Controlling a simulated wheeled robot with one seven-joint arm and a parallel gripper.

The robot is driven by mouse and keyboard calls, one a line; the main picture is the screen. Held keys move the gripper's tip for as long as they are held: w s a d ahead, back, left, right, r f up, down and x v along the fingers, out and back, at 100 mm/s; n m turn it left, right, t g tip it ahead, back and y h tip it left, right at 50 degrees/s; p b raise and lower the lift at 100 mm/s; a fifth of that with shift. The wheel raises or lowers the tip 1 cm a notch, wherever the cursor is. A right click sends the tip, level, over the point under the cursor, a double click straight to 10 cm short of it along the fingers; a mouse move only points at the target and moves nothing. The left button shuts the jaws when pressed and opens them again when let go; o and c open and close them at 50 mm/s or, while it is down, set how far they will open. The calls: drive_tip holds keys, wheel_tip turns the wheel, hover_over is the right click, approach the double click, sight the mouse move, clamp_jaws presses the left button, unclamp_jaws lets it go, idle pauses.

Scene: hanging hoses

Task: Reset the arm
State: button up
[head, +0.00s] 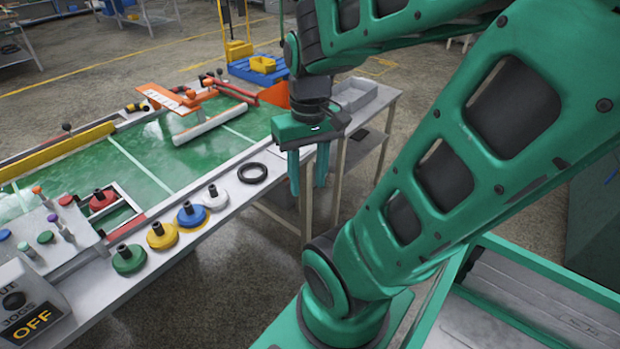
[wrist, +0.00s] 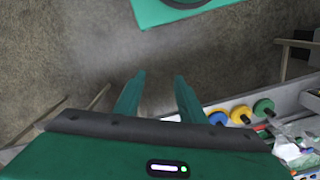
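My gripper (head: 308,170) hangs from my green arm, with its fingers pointing down, beside the right end of the workbench (head: 225,222) in the head view. Its two green fingers are apart with nothing between them. In the wrist view my gripper (wrist: 158,95) also shows as open and empty, with bare floor beyond the fingertips. The arm is bent, its forearm reaching across the top of the head view.
The bench carries a black ring (head: 252,173), several coloured knobs such as a blue one (head: 191,214), and an orange clamp (head: 168,98). Floor (head: 225,285) before the bench is clear.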

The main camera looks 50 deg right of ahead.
drive_tip(key=shift+s+a+r+m, duration=0.1)
drive_tip(key=shift+s+r+m, duration=0.05)
drive_tip(key=shift+s+m, duration=0.3)
drive_tip(key=shift+s+r+m, duration=0.15)
drive_tip(key=shift+s+m, duration=0.1)
drive_tip(key=shift+s, duration=0.3)
